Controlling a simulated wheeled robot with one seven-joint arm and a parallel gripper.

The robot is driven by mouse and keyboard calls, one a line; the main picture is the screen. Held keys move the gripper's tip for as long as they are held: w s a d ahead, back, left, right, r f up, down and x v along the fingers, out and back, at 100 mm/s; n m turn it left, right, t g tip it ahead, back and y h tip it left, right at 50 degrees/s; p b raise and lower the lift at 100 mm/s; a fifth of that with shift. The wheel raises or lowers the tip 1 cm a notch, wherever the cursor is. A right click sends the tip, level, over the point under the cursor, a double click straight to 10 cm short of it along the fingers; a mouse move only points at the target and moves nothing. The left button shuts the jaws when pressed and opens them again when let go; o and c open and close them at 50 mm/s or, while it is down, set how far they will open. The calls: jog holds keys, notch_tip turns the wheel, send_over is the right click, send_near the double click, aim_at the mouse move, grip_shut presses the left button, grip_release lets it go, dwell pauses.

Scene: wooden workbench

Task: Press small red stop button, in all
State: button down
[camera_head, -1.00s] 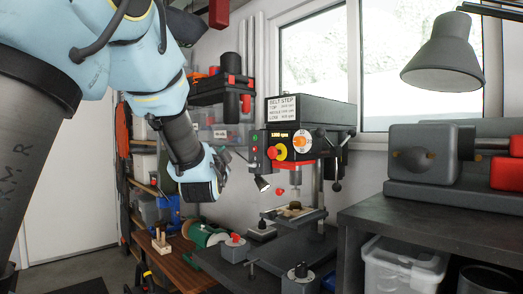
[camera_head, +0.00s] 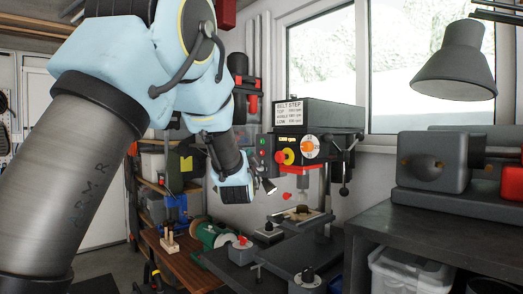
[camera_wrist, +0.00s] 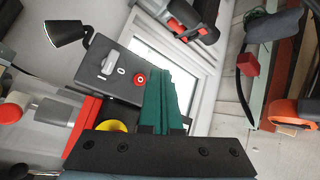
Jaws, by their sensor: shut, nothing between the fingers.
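The drill press (camera_head: 318,115) stands on the bench with small round buttons on its left side face (camera_head: 263,148). In the wrist view, a dark grey switch panel (camera_wrist: 112,68) carries I and O marks and a small round red button (camera_wrist: 139,78) with a pale centre mark. My gripper (camera_wrist: 168,70) shows there as teal fingers, closed together and empty. In the picture, the fingertips lie just right of the red button; whether they touch the panel is unclear. In the head view, my wrist is left of the press and the fingers cannot be made out.
A black lamp (camera_wrist: 68,32) sticks out by the panel; it also shows in the head view (camera_head: 268,186). A larger red button on a yellow collar (camera_head: 283,157) is on the press's front. A red-topped box (camera_head: 241,243) stands on the bench below.

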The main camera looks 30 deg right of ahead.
aim_at(262, 153)
jog(key=shift+w+d, duration=0.25)
jog(key=shift+d, duration=0.85)
jog(key=shift+d, duration=0.1)
dwell(1.2)
jog(key=shift+w+d, duration=0.1)
jog(key=shift+d, duration=0.2)
jog(key=shift+d, duration=0.35)
dwell(0.6)
jog(key=shift+a, duration=0.1)
jog(key=shift+a+b, duration=0.65)
